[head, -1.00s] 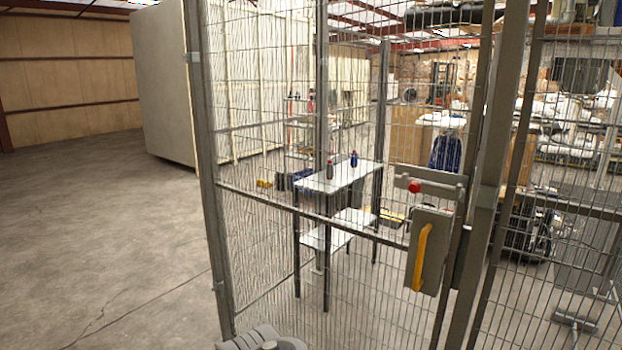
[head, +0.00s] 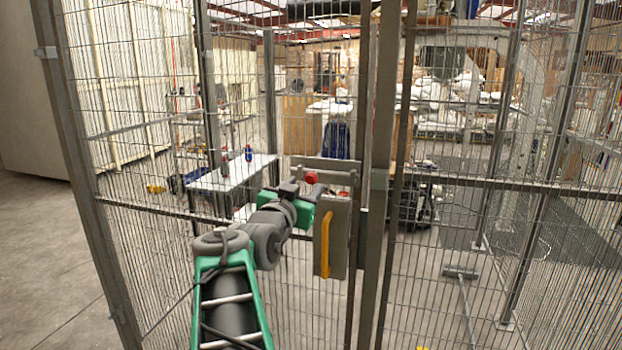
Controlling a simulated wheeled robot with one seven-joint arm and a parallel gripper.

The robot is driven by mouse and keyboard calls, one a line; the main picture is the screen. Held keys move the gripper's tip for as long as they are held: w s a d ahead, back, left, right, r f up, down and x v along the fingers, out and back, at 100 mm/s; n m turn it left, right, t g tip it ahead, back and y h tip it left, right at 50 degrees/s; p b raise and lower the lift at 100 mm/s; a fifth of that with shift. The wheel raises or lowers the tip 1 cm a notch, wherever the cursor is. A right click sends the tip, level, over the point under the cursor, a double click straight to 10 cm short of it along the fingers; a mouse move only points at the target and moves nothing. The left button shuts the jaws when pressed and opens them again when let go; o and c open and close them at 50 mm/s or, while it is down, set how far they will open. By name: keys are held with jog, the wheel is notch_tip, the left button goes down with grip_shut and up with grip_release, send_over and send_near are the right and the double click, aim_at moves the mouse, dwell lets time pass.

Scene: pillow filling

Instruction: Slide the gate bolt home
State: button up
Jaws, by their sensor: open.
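The mesh gate (head: 240,120) stands upright in front of me. The gate bolt (head: 335,178) is a grey horizontal bar with a red knob (head: 311,178), mounted above the lock plate (head: 336,212) near the gate's right edge. The bolt's right end lies near the post (head: 378,150); I cannot tell whether it enters a keeper there. A yellow handle (head: 325,245) is on the lock plate. My gripper (head: 298,187) is open, just left of the red knob. Its dark fingers point toward the knob; contact is unclear.
Mesh panels (head: 480,230) continue to the right of the post. Behind the mesh stand a white-topped table (head: 225,176) with small bottles, a dark machine (head: 412,205) and a floor stand (head: 460,272). Bare concrete floor (head: 45,260) is open at left.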

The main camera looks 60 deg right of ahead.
aim_at(310, 180)
jog(key=d, duration=0.2)
jog(key=d+p, duration=0.1)
jog(key=d, duration=0.1)
jog(key=w+d+p, duration=0.1)
jog(key=d, duration=0.1)
jog(key=shift+w+d, duration=0.2)
jog(key=shift+d, duration=0.3)
grip_shut()
dwell(0.8)
